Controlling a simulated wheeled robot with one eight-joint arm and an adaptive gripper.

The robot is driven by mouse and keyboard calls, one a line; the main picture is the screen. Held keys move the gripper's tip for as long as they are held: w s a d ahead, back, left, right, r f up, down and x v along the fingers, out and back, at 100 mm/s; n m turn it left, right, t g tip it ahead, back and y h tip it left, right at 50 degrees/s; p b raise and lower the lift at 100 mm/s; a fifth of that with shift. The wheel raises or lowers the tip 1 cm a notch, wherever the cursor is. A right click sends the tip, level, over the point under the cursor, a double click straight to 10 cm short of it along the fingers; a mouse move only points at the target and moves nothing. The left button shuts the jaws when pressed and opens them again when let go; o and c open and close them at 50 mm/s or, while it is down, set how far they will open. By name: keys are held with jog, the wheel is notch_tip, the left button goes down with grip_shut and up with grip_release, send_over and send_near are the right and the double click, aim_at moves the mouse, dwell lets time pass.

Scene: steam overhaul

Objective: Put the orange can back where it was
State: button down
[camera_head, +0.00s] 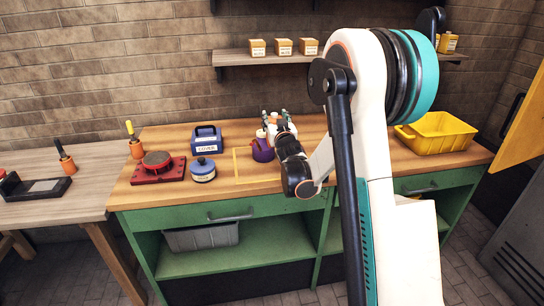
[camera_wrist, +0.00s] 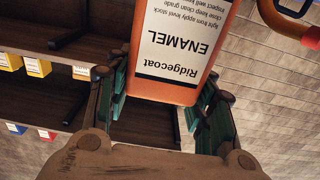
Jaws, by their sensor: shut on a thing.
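The orange can (camera_wrist: 178,92), labelled "Ridgecoat ENAMEL", fills the upper middle of the wrist view, its lettering upside down. My gripper (camera_wrist: 165,88) is shut on it, with green fingers on both sides. The can's far end is cut off by the frame edge. In the head view my gripper (camera_head: 276,120) is over the back middle of the wooden bench (camera_head: 330,135). I cannot clearly make out the can there.
A yellow outline (camera_head: 236,168) marks the bench beside a purple pot (camera_head: 262,151). A blue box (camera_head: 206,140), blue tin (camera_head: 202,170), red device (camera_head: 158,168) and yellow bin (camera_head: 436,133) stand on it. A wall shelf (camera_head: 235,58) holds small cartons (camera_head: 283,46).

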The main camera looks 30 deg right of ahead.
notch_tip(320, 180, down, 12)
jog(key=b, duration=0.4)
jog(key=shift+f, duration=0.1)
jog(key=c, duration=0.7)
grip_release()
jog(key=shift+c, duration=0.2)
